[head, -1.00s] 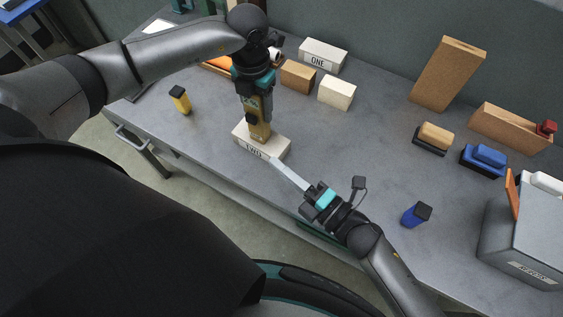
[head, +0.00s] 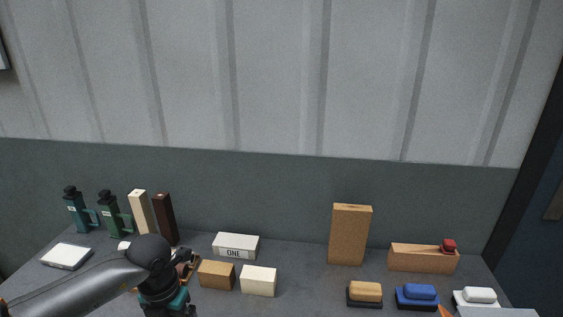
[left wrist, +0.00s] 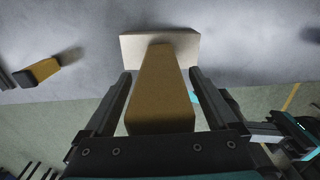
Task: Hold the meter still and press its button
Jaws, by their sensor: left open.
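In the left wrist view a tall mustard-yellow block (left wrist: 160,95), which may be the meter, stands on a pale block (left wrist: 185,42). My left gripper (left wrist: 160,72) is open, with one finger on each side of the yellow block and visible gaps. No button can be made out.
Along the back stand a white block marked ONE (head: 236,246), a brown block (head: 216,275), a cream block (head: 258,281), a tall cork block (head: 349,234) and several brushes or erasers, one blue (head: 417,293).

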